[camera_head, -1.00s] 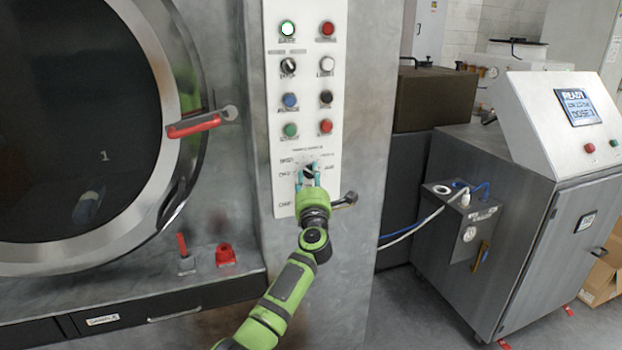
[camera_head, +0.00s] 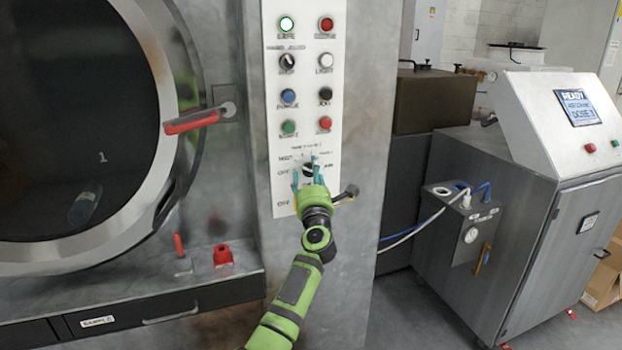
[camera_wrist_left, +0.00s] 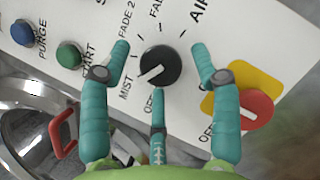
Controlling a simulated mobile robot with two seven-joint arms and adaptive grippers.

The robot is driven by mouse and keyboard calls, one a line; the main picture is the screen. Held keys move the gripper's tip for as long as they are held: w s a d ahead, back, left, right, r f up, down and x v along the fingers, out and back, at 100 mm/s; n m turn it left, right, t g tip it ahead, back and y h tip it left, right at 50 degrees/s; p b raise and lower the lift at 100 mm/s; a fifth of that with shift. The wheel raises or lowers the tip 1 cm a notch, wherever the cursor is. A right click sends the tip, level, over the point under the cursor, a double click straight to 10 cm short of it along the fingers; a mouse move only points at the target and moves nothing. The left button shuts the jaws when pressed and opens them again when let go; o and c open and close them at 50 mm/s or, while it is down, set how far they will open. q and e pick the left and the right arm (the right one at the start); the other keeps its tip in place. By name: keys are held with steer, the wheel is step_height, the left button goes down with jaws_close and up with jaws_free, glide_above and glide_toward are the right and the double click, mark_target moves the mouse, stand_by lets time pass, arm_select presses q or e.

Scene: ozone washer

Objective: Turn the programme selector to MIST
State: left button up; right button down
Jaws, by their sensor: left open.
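The programme selector (camera_head: 308,169) is a black round knob low on the white control panel. In the left wrist view the selector (camera_wrist_left: 160,66) has a white pointer mark aimed to the lower left, towards the MIST label (camera_wrist_left: 125,88). The OFF label (camera_wrist_left: 150,103) is just beside it, and the AIR label (camera_wrist_left: 199,12) is at the upper right. My left gripper (camera_head: 306,172) is in front of the knob. Its teal fingers are open, one on each side of the knob with visible gaps, and a third below (camera_wrist_left: 161,58). My right gripper is not in view.
A red knob on a yellow plate (camera_wrist_left: 257,110) sits close to the right finger. Several buttons sit above the selector, including a green one (camera_head: 288,127). The washer's round door (camera_head: 160,90) with a red handle (camera_head: 190,122) is to the left. A steel cabinet (camera_head: 520,230) stands at right.

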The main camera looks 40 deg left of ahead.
arm_select(q)
steer(key=v, duration=1.2)
